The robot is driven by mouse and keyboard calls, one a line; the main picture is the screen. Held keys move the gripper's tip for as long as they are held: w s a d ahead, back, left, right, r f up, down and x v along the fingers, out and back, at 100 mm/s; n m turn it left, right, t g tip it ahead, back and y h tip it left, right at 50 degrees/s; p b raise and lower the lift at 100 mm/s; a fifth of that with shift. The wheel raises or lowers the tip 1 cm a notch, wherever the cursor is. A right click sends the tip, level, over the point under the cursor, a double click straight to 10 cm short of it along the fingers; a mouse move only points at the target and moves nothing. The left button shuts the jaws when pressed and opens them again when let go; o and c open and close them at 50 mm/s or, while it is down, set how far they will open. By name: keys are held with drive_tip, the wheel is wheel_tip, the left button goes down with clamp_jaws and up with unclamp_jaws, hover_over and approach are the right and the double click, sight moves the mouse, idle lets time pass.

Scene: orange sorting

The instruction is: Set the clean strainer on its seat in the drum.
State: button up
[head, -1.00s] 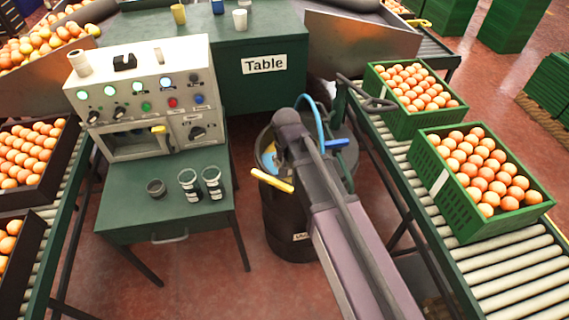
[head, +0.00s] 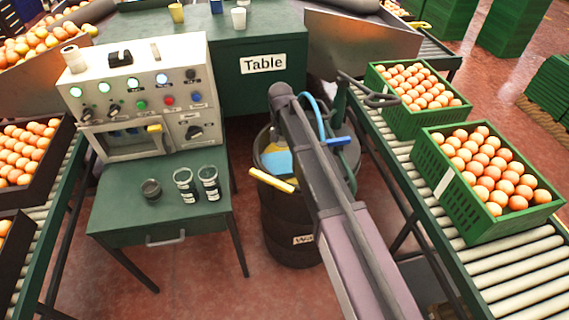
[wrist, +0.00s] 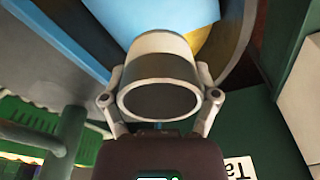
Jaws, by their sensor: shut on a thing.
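The black drum (head: 285,225) stands on the floor right of the small green bench, with blue and yellow showing in its open top. My arm reaches across it and hides my gripper in the head view. In the wrist view my gripper (wrist: 160,103) is shut on a grey, cup-shaped piece, which I take as the strainer (wrist: 160,72). One finger is on each side of it, and its round end faces the camera. Blue and yellow surfaces and a curved grey rim (wrist: 228,60) show behind it. I cannot tell whether the strainer touches anything there. The seat is not clearly visible.
A yellow bar (head: 272,180) and a blue-handled hose (head: 336,141) are close to my arm at the drum. The bench (head: 120,222) holds a control box (head: 140,95), a dark cup (head: 151,190) and two labelled jars (head: 185,184). A roller conveyor (head: 520,265) with orange crates runs at right.

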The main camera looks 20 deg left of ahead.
drive_tip(key=b, duration=0.6)
hover_over(283, 161)
wheel_tip(283, 161, down, 6)
drive_tip(key=shift+s+f, duration=0.1)
drive_tip(key=shift+f, duration=0.05)
idle(0.4)
drive_tip(key=shift+f+b, duration=1.85)
drive_tip(key=shift+b, duration=0.2)
drive_tip(key=shift+f, duration=0.15)
drive_tip(key=o, duration=1.1)
drive_tip(key=shift+r, duration=0.25)
drive_tip(key=r+p, duration=0.4)
drive_tip(key=s+r+p, duration=0.1)
drive_tip(key=r+p, duration=0.6)
drive_tip(key=p, duration=0.1)
drive_tip(key=shift+s+r, duration=0.2)
drive_tip(key=shift+r, duration=0.2)
